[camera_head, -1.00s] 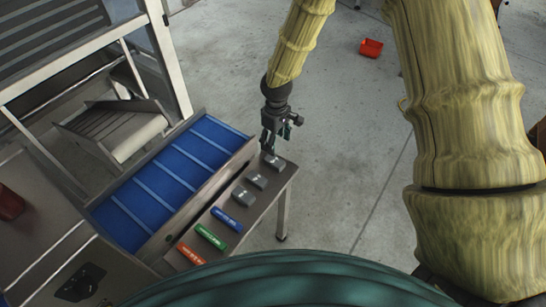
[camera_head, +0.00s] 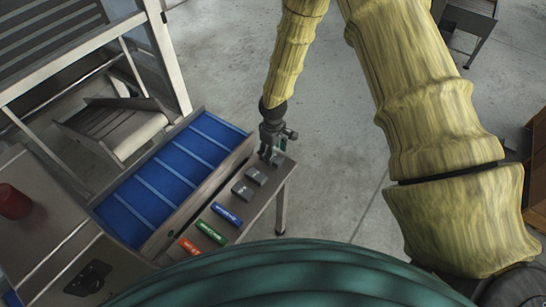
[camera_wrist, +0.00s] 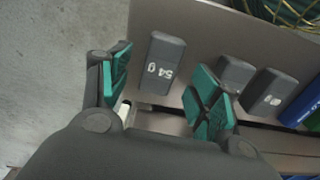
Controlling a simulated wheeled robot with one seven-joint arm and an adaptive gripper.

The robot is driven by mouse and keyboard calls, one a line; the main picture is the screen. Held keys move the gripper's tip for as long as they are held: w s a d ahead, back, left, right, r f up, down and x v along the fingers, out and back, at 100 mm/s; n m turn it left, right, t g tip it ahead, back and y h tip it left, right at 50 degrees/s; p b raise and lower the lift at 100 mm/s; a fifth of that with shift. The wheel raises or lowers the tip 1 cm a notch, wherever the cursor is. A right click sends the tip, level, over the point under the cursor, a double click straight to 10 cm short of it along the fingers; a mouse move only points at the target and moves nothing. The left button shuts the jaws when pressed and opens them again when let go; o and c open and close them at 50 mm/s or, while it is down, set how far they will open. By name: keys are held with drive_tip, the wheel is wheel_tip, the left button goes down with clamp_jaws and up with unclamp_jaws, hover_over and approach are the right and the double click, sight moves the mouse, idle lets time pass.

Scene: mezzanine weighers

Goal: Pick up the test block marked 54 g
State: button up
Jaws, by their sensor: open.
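The test block marked 54 g (camera_wrist: 162,62) is a dark grey block lying on the metal shelf, its white marking readable in the wrist view. My gripper (camera_wrist: 160,92) is open, with its green-padded fingers apart on the left and right sides of the picture and the block between and a little beyond them. In the head view my gripper (camera_head: 268,157) hangs over the far end of the shelf and hides most of that block. Whether the fingers are level with the block, I cannot tell.
Two more grey blocks, one (camera_head: 257,175) and another (camera_head: 243,191), lie beside it on the shelf (camera_head: 264,203). Blue (camera_head: 227,215), green (camera_head: 212,232) and orange (camera_head: 190,247) blocks follow nearer me. A blue-lined compartment tray (camera_head: 130,206) borders the shelf's left side. Open floor is at right.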

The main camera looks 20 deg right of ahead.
drive_tip(key=shift+f+p, duration=0.3)
drive_tip(key=shift+f, duration=1.05)
drive_tip(key=c, duration=1.1)
